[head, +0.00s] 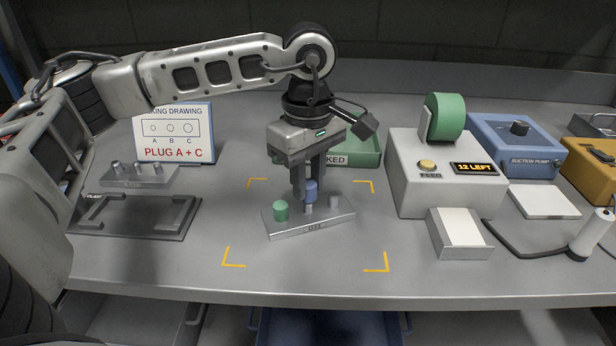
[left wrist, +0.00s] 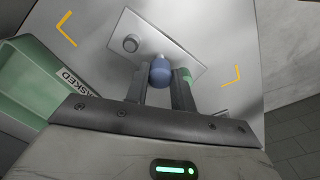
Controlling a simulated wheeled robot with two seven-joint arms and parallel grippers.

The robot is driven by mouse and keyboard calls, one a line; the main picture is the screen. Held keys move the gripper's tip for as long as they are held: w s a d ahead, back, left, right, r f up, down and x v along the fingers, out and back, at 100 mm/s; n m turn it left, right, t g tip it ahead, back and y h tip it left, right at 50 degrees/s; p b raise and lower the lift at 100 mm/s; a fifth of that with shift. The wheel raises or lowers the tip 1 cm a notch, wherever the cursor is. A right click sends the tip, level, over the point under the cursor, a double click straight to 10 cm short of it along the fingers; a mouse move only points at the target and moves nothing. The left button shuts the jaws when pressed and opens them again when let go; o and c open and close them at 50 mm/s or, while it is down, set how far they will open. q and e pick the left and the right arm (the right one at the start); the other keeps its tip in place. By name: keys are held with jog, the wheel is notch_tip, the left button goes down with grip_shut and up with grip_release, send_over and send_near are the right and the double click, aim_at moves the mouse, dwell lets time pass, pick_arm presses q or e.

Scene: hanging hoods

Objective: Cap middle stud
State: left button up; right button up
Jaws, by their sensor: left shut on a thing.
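My left gripper (head: 309,187) points down over the middle stud (head: 308,209), shut on a blue cap (head: 311,190). The lower part of the middle stud shows below the cap; I cannot tell whether they touch.
A sign (head: 173,134) reading "PLUG A + C" stands behind another studded block (head: 139,176) at left. A green bin (head: 366,156) is behind the gripper. A tape dispenser box (head: 405,180) and blue suction pump (head: 512,145) stand at right.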

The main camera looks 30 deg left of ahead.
pick_arm(q)
jog(key=shift+f+b, duration=1.3)
jog(key=shift+f, duration=0.2)
dwell(0.9)
jog(key=o, duration=1)
